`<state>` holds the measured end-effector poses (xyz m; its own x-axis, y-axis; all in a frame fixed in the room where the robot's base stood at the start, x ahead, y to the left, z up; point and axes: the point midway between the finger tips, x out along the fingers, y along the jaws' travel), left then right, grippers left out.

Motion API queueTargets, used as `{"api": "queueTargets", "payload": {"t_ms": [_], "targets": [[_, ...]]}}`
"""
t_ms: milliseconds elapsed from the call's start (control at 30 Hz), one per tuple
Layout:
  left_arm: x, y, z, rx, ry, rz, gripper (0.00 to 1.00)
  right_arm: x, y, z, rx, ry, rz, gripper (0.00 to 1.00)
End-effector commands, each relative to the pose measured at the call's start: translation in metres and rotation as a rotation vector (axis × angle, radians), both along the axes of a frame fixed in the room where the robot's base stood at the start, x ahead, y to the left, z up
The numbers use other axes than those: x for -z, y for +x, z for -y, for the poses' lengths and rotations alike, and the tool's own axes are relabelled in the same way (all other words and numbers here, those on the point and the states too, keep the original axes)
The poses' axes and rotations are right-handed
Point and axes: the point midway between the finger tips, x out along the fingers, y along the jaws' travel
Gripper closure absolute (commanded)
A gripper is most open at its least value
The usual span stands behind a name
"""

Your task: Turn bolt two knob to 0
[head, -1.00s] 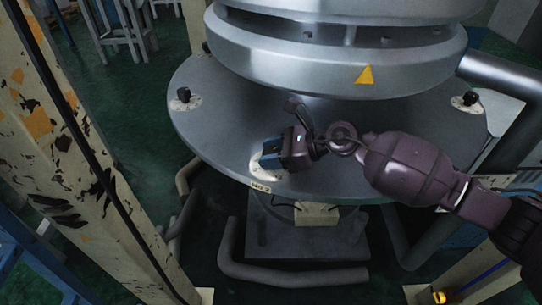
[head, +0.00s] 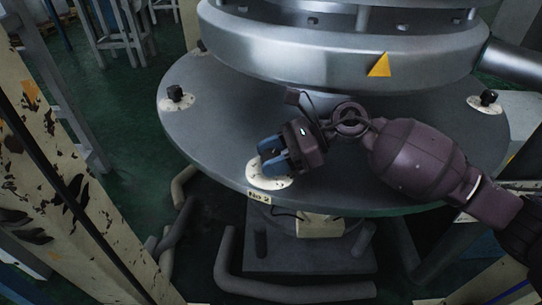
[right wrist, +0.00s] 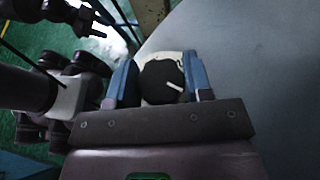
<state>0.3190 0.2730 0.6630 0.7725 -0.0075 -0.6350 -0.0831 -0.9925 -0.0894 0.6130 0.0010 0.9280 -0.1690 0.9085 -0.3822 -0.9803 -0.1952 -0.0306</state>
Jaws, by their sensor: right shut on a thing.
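The bolt two knob is a black round knob (right wrist: 160,82) with a white pointer mark, seen in the right wrist view. The mark points toward the lower right of that picture. The knob sits on a pale dial plate (head: 268,182) at the near edge of the round grey table, above a small "No 2" label (head: 259,197). My right gripper (head: 273,157) is shut on the knob, with one blue finger on each side, as the right wrist view shows (right wrist: 162,84). In the head view the fingers hide the knob, and the scale figures are too small to read. My left gripper does not show.
Two other black knobs stand on the round grey table (head: 215,130), one at the left (head: 175,93) and one at the right (head: 488,98). A large metal cylinder (head: 340,55) with a yellow triangle rises above. A chipped cream post (head: 60,200) stands at the left.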

Motion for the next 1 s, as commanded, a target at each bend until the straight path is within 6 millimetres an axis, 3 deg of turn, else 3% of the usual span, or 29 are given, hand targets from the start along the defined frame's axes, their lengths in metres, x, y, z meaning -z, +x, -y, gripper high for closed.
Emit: {"api": "queueTargets", "payload": {"t_ms": [233,267,400,767,1000], "targets": [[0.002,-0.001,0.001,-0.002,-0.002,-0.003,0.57,0.002,-0.001,0.0,-0.001,-0.003,-0.002,0.77],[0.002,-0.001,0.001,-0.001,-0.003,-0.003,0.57,0.002,-0.001,0.0,-0.001,-0.003,-0.002,0.51],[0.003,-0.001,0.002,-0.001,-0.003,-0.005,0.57,0.002,0.0,0.0,0.0,-0.002,-0.001,0.29],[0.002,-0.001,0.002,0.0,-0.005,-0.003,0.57,-0.004,0.0,0.0,0.001,-0.001,0.001,0.28],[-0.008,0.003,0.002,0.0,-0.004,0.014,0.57,-0.041,0.0,0.0,0.001,0.0,0.009,0.28]]}}
